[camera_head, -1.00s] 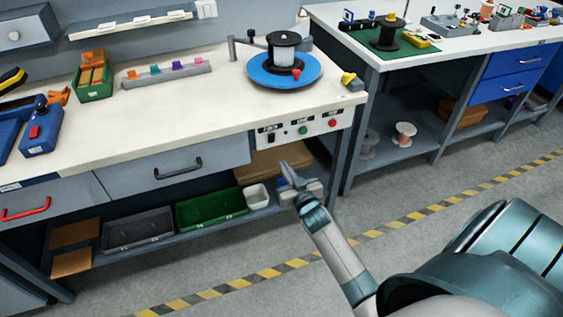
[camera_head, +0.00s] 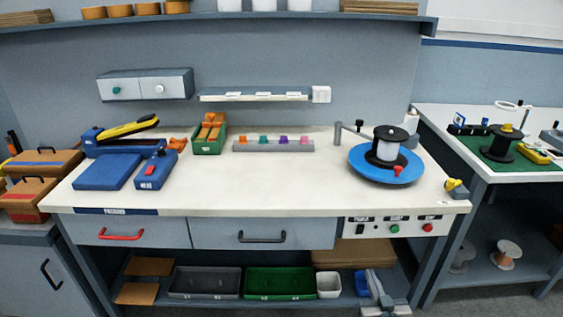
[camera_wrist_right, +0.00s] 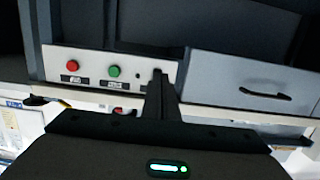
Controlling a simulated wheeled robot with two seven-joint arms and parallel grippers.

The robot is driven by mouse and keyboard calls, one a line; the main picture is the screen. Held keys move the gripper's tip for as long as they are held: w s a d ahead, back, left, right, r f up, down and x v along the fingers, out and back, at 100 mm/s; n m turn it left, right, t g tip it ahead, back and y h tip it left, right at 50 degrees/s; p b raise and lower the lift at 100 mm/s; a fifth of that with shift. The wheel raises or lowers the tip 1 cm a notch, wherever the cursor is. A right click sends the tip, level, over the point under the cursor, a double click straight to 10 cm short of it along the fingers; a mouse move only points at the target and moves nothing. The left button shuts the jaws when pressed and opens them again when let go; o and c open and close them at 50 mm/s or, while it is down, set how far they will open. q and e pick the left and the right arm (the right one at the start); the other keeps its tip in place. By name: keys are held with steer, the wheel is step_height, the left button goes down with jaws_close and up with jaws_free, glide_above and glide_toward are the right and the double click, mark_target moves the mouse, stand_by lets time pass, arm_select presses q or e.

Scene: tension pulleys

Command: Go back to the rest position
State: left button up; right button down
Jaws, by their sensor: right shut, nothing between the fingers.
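My right gripper (camera_head: 374,285) is low at the bottom edge of the head view, in front of the bench's lower shelf and below the control panel. Its fingers are together with nothing between them. In the right wrist view the shut fingers (camera_wrist_right: 161,95) point toward the panel with the red button (camera_wrist_right: 72,65) and green button (camera_wrist_right: 114,71), which appears turned over there. My left gripper is not in view.
The workbench (camera_head: 290,190) holds a blue turntable (camera_head: 362,172) with a black-and-white spool. A green bin (camera_head: 281,283) and a white cup (camera_head: 328,285) sit on the lower shelf, left of my right gripper. A second bench (camera_head: 460,118) stands at right.

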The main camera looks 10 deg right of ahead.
steer(key=s+a+f+n+g+y, duration=0.1)
steer(key=s+a+f+g, duration=0.2)
steer(key=f, duration=0.4)
steer(key=s+a+f+n+y, duration=0.1)
steer(key=s+a+f, duration=0.35)
steer(key=f, duration=0.35)
steer(key=s+a+f+g+y, duration=0.1)
steer(key=s+a+f+g, duration=0.1)
steer(key=a+f, duration=0.35)
steer(key=s+a+f+n+g+y, duration=0.1)
steer(key=s+a+f, duration=0.3)
steer(key=s+f, duration=0.5)
steer(key=s+a+f+n+g+y, duration=0.1)
steer(key=s+a+f+n+g, duration=0.1)
steer(key=s+a+f, duration=0.3)
steer(key=s+f+g, duration=0.1)
steer(key=s+f, duration=0.3)
steer(key=s, duration=0.2)
steer(key=shift+s+g, duration=0.3)
